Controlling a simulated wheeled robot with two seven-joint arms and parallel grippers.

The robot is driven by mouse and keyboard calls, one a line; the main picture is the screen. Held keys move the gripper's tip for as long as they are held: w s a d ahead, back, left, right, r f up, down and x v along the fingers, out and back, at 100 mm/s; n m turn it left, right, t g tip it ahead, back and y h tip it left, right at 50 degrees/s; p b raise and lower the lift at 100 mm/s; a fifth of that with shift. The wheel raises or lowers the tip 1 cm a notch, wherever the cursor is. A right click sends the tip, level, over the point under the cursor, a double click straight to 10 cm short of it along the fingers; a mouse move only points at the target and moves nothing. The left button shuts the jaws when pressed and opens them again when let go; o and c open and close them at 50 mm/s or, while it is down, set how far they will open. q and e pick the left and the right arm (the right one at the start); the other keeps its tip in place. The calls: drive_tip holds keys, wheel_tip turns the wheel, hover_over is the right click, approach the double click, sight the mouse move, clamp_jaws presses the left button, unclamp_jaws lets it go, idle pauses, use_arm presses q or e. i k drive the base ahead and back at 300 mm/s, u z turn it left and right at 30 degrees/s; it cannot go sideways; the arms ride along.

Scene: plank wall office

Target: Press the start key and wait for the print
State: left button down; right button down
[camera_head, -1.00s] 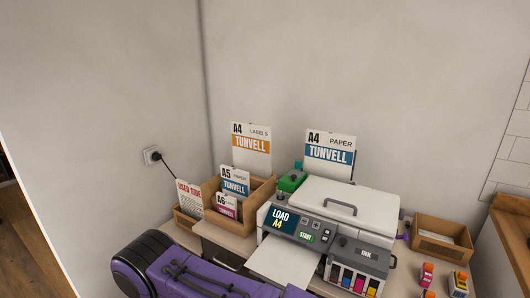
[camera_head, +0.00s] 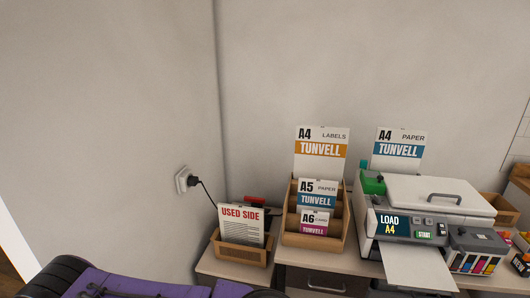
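The white and grey printer (camera_head: 440,195) stands on the desk at the right, lid closed. Its screen (camera_head: 389,225) reads "LOAD A4". A white sheet or tray (camera_head: 418,270) sticks out of the printer's front. A card reading A4 paper Tunvell (camera_head: 399,150) stands behind the printer. Neither of my grippers is in view; only a purple part of my arm shows along the bottom left.
A brown sorter (camera_head: 338,238) holds A4 labels, A5 and A6 stock left of the printer. A "USED SIDE" box (camera_head: 242,255) stands further left. An ink unit (camera_head: 480,250) adjoins the printer's right. A plug and cord (camera_head: 193,182) are on the wall.

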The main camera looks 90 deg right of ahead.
sight(423, 234)
drive_tip(key=z, duration=0.05)
drive_tip(key=i, duration=0.4)
drive_tip(key=z, duration=3)
